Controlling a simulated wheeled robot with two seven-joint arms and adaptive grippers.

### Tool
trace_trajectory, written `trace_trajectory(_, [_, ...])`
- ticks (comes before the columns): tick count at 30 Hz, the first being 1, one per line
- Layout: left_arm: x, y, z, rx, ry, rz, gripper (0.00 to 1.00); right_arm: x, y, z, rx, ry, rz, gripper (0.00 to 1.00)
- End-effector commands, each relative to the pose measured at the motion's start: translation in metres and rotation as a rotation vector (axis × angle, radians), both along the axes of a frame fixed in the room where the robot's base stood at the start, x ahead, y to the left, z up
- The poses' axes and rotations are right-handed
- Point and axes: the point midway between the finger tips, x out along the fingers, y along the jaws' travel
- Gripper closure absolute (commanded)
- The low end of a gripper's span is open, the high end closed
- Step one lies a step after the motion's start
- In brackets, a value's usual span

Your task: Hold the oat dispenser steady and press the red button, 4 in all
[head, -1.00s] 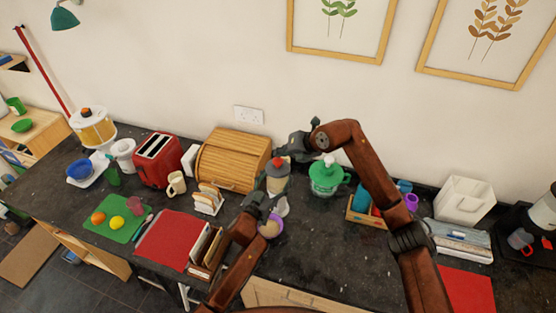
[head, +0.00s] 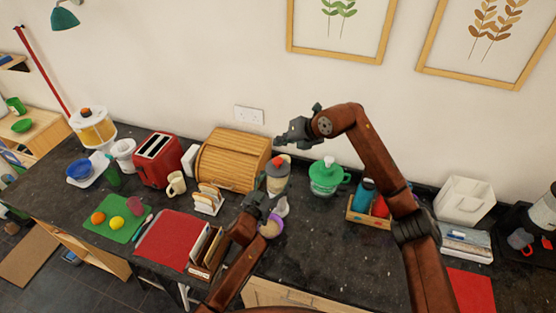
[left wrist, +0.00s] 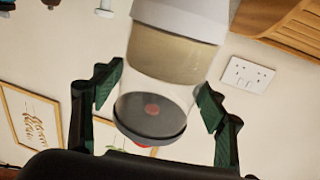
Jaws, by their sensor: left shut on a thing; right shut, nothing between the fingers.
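The oat dispenser (head: 277,180), a clear container with beige contents, a dark grey lid and a red button (head: 279,159) on top, stands in front of the wooden bread box. My left gripper (head: 262,192) is shut on the dispenser's side. In the left wrist view the dispenser (left wrist: 168,65) appears inverted between the two fingers, its red button (left wrist: 147,150) mostly hidden. My right gripper (head: 280,141) is shut and empty, above the red button and apart from it.
The bread box (head: 232,160) stands close behind left. A toast rack (head: 208,199) and red mat (head: 172,240) lie left. Dark counter between bowl and crate is clear.

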Motion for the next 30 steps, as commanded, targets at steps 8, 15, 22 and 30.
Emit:
trace_trajectory(8, [0.0, -0.0001, 0.0003, 0.0, -0.001, 0.0, 0.83, -0.0001, 0.0002, -0.0002, 0.001, 0.0, 0.001, 1.0])
trace_trajectory(15, [0.0001, 0.0, 0.0003, 0.0, 0.0, 0.0, 0.3, -0.0001, 0.0004, -0.0003, 0.001, 0.0, 0.001, 1.0])
trace_trajectory(22, [0.0, -0.0001, 0.0002, 0.0, 0.0, 0.0, 0.15, -0.0001, 0.0004, -0.0003, 0.001, 0.0, 0.001, 1.0])
trace_trajectory(30, [-0.0002, 0.0001, 0.0, 0.0, 0.0, 0.0, 0.13, -0.0001, 0.0004, -0.0003, 0.001, 0.0, 0.001, 1.0])
